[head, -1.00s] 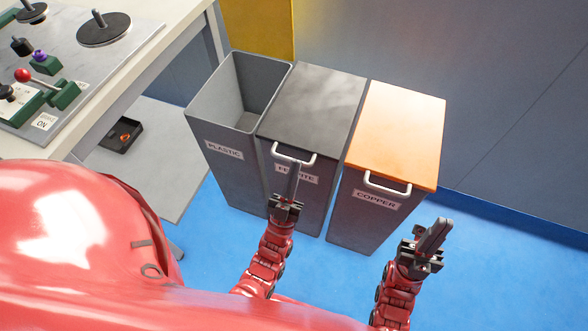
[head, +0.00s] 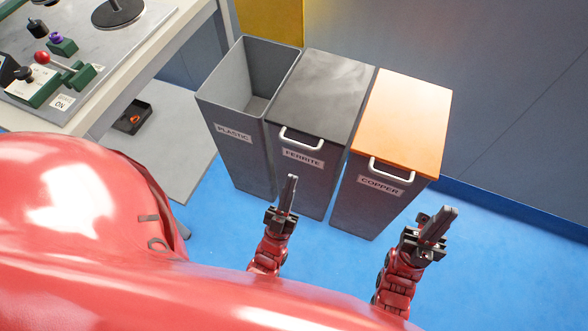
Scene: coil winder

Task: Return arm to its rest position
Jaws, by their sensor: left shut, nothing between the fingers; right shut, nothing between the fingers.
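My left gripper (head: 289,186) is shut and empty. It points up in front of the ferrite bin, apart from its white handle. My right gripper (head: 443,219) is shut and empty, in front of and to the right of the copper bin. The ferrite bin (head: 300,185) has a closed black lid (head: 322,90) with a white handle. The copper bin (head: 367,205) has a closed orange lid (head: 405,115) with a white handle. The plastic bin (head: 236,155) is open at the top and looks empty inside.
A workbench (head: 150,62) at the upper left carries a grey panel with a red-knobbed lever (head: 42,58) and a black disc (head: 118,12). A small black tray (head: 133,117) sits on the shelf below. Blue floor (head: 500,270) is clear at the right.

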